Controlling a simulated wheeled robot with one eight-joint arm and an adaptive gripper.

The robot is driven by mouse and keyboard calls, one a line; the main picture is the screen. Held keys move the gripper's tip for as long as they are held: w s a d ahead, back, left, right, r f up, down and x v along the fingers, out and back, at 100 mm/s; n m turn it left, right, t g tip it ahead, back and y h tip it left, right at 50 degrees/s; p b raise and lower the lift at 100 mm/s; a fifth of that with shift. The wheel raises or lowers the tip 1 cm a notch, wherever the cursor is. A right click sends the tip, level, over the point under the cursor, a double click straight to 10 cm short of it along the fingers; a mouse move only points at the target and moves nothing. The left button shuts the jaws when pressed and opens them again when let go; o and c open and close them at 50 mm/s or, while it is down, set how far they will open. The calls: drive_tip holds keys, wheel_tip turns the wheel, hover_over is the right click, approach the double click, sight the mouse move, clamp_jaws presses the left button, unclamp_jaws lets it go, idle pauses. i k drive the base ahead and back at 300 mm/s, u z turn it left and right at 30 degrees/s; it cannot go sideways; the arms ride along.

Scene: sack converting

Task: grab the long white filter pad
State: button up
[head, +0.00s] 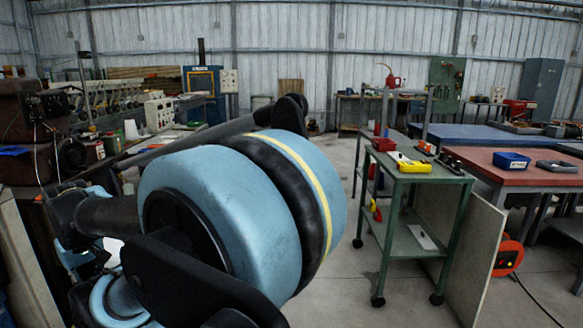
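A long, narrow white flat piece (424,238) lies on the lower shelf of the green cart (412,172), right of centre in the head view. It may be the white filter pad, but it is too small to be sure. My blue and black arm fills the left foreground, well apart from the cart. My gripper cannot be made out in this view.
A yellow and red item (411,166) and a red bin (383,144) are on the cart's top. A tan board (455,255) leans at its right side, beside a red-topped table (530,172) with a blue bin (512,161). Open floor (335,270) lies left of the cart.

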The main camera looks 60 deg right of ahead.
sight(396, 155)
drive_tip(key=z, duration=3)
drive_tip(key=k, duration=0.45)
drive_tip(key=z, duration=0.75)
drive_tip(key=i, duration=1.45)
drive_tip(key=u, duration=0.55)
drive_tip(key=i, duration=0.8)
drive_tip(key=u, duration=0.65)
